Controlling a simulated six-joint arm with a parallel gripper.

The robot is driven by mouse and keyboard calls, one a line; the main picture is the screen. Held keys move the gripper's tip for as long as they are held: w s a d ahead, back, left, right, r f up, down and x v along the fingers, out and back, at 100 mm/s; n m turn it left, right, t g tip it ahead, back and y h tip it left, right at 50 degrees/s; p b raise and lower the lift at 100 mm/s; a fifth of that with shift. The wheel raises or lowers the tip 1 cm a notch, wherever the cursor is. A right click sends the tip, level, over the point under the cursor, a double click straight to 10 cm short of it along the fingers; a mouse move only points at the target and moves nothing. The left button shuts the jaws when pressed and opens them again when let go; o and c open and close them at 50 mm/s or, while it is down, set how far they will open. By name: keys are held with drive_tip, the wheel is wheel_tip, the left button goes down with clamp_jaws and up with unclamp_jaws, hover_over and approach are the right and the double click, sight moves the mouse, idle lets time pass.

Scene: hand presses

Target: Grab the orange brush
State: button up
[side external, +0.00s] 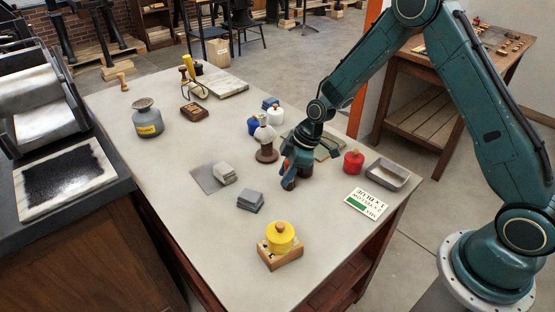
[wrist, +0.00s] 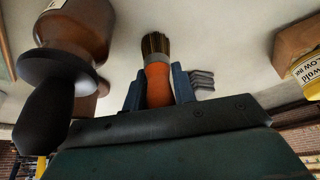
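The orange brush (wrist: 158,85) shows in the wrist view with its orange handle between the two blue fingers of my gripper (wrist: 158,82). Its grey collar and dark bristles point up in the picture, beyond the fingertips. The fingers lie close along both sides of the handle; I cannot tell whether they press on it. In the side view my gripper (side external: 289,182) points down, low over the middle of the table. The brush is mostly hidden there by the gripper.
Grey blocks (side external: 251,200) and a yellow jar (side external: 280,237) are in front. The table's left front (side external: 190,225) is clear.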

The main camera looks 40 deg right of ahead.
drive_tip(key=shift+c, duration=0.8)
drive_tip(key=shift+r, duration=0.15)
wheel_tip(320, 180, up, 20)
idle(0.6)
